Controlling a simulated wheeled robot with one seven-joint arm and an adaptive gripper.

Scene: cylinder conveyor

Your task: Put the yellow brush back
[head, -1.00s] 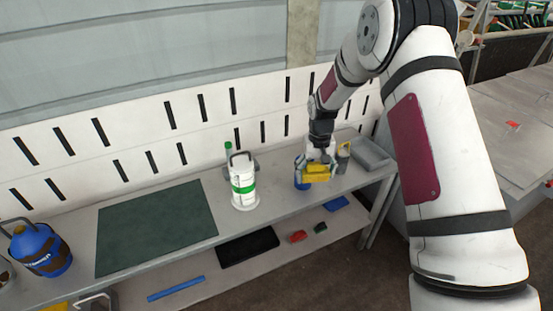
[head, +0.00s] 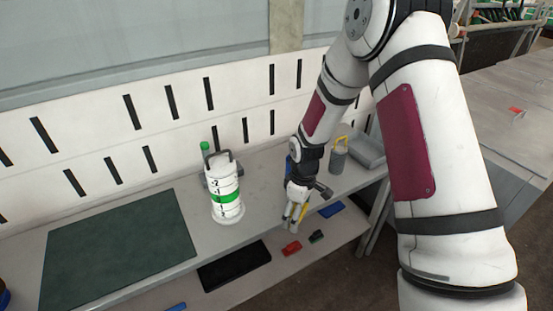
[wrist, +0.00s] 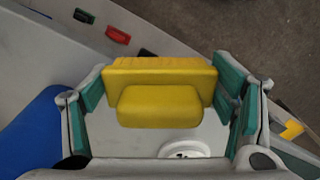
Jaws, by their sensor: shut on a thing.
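The yellow brush (wrist: 160,90) is a block with a raised grip, held between the green-padded fingers of my gripper (wrist: 160,82) in the wrist view. In the head view my gripper (head: 297,206) hangs at the front edge of the grey workbench (head: 262,195), with little of the brush showing. The lower shelf (head: 205,296) holds a red brush (head: 291,248), a green brush (head: 316,237) and a blue one (head: 331,210). The red brush (wrist: 118,35) and green brush (wrist: 84,16) also show in the wrist view.
A white canister with a green band (head: 227,197) stands left of my gripper. A grey container with a yellow handle (head: 338,160) stands behind it to the right. A black tray (head: 235,268) lies on the lower shelf. The green mat (head: 120,240) is bare.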

